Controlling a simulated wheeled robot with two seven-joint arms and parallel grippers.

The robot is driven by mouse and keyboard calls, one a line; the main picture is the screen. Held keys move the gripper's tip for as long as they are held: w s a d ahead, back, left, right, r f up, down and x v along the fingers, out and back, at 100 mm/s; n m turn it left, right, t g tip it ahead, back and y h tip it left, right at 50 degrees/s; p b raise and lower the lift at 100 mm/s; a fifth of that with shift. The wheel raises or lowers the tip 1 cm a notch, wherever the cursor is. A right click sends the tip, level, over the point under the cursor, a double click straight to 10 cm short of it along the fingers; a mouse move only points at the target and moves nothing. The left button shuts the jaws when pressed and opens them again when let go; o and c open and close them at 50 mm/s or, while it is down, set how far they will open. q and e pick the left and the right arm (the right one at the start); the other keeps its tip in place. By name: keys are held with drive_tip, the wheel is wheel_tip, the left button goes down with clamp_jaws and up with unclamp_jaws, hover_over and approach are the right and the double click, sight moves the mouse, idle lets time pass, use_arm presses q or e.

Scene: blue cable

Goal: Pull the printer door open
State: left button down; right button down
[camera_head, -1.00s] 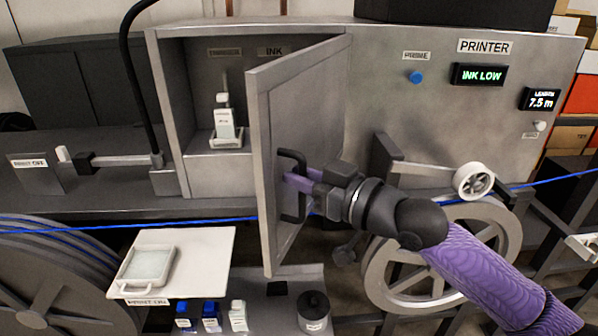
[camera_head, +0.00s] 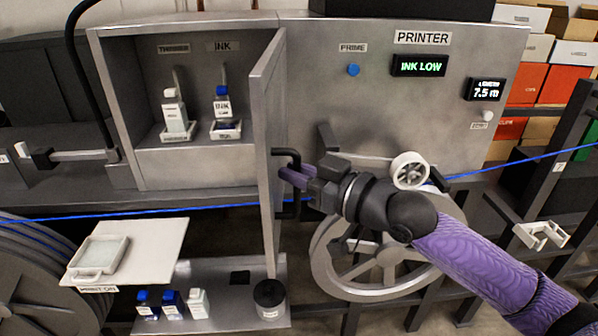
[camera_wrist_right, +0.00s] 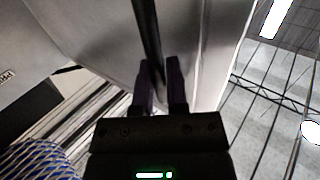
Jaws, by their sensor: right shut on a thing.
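The printer (camera_head: 440,135) is a grey metal cabinet with a display reading INK LOW. Its door (camera_head: 268,150) stands wide open, seen almost edge-on in the head view, with a black bar handle (camera_head: 287,153) on its outer face. My right gripper (camera_head: 290,176) is shut on the handle. In the right wrist view, the two purple fingers (camera_wrist_right: 160,88) sit on either side of the dark handle bar (camera_wrist_right: 149,40). The open compartment shows a white-capped bottle (camera_head: 175,115) and a blue-capped INK bottle (camera_head: 222,108). My left gripper is not in view.
A white board with a tray (camera_head: 99,254) is at lower left. Blue and white bottles (camera_head: 172,303) and a dark round container (camera_head: 269,298) stand on the lower shelf. A spoked wheel (camera_head: 340,282) is behind my right arm. A blue cable (camera_head: 130,214) runs across.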

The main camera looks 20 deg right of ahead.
drive_tip(key=shift+r, duration=0.1)
drive_tip(key=c, duration=0.7)
unclamp_jaws()
drive_tip(key=shift+w, duration=0.15)
drive_tip(key=p+v, duration=0.4)
drive_tip(key=v, duration=0.6)
